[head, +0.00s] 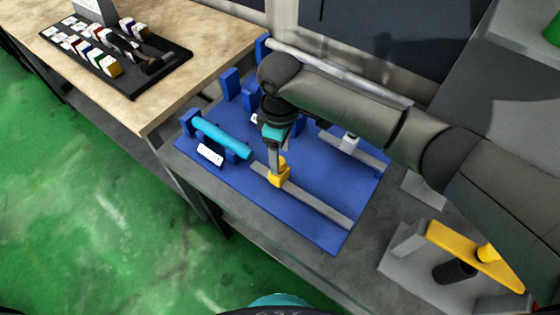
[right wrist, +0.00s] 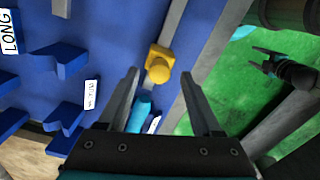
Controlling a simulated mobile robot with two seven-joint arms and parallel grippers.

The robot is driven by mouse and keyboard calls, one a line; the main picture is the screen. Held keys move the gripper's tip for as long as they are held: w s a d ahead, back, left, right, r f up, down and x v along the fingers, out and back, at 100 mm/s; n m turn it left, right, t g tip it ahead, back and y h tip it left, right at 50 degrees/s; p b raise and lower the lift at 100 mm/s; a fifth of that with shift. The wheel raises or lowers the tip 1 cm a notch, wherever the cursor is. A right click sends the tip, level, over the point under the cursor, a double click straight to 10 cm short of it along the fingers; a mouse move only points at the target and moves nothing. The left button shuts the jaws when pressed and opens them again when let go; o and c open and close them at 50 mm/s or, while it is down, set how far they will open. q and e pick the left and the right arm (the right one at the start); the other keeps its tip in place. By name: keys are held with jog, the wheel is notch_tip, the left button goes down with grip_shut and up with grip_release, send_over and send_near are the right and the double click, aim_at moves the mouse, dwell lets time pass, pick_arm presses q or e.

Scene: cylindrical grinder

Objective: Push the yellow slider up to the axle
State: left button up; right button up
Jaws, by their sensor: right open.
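The yellow slider (head: 279,176) sits on a grey rail (head: 320,206) on the blue plate, near the rail's left end. The cyan axle (head: 222,138) lies on blue supports to its left, with a small gap between them. My right gripper (head: 275,163) points down just above or at the slider; contact is unclear. In the right wrist view its fingers (right wrist: 158,78) are apart, with the slider (right wrist: 158,62) framed near their tips and the axle (right wrist: 141,112) lower between them. My left gripper (right wrist: 262,60) is open, away over the green floor.
The blue plate (head: 310,225) also carries blue supports, a second rail with a grey slider (head: 349,141) and a long grey bar behind. A grey fixture with a yellow arm (head: 465,248) stands at right. A wooden table (head: 150,85) with a black tray adjoins at left.

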jog(key=shift+f, duration=1.7)
grip_shut()
